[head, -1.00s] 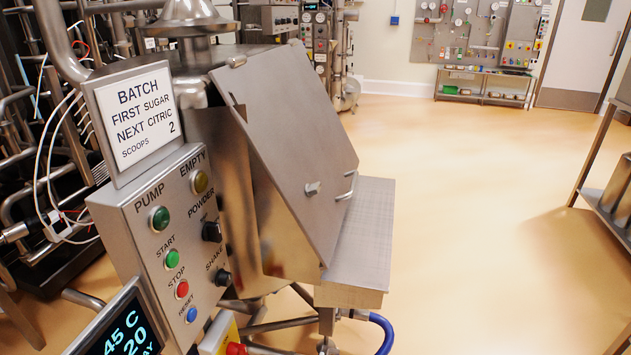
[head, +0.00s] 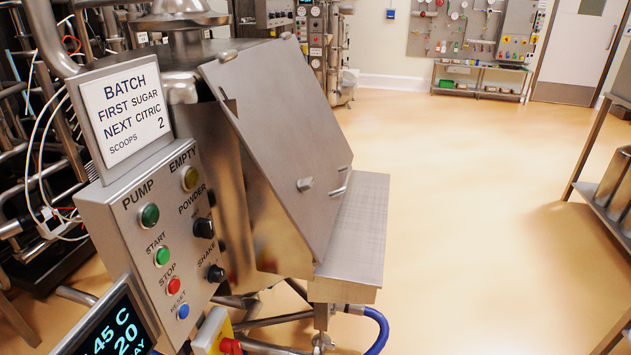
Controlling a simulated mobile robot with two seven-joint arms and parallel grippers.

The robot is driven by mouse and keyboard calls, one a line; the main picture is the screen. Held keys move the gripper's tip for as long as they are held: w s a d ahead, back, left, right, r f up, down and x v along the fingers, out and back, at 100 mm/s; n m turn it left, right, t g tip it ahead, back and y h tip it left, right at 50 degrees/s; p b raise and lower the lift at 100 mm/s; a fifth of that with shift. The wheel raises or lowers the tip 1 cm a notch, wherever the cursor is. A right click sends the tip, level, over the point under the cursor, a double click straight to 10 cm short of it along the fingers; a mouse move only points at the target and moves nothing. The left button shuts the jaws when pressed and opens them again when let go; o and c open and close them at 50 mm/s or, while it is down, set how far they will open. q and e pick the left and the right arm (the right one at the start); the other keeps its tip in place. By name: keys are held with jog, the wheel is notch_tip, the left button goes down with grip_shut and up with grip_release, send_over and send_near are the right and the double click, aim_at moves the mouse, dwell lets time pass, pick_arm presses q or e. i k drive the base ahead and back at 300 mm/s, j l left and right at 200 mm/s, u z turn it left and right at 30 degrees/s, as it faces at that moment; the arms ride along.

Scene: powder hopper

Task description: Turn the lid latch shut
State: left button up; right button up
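The hopper's flat steel lid (head: 275,130) lies sloped over the hopper body (head: 215,170) in the middle left of the head view. A small latch (head: 305,184) sits near the lid's lower right part. A bar-shaped handle (head: 341,184) is beside it, close to the lid's right edge. From this angle I cannot tell whether the latch is turned shut. Neither of my grippers shows in the view.
A control panel (head: 150,235) with knobs and buttons stands left of the hopper, under a batch sign (head: 125,110). A steel shelf (head: 352,230) juts out right of the lid. A rack (head: 605,190) stands at the right edge. The floor (head: 460,230) between is clear.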

aim_at(306, 184)
jog(key=i+l+u, duration=0.3)
jog(key=l, duration=1)
jog(key=i+l+u, duration=0.25)
jog(key=l, duration=1.1)
jog(key=l+u, duration=0.3)
jog(key=l, duration=1.05)
jog(key=i+j, duration=0.1)
jog(key=j, duration=0.35)
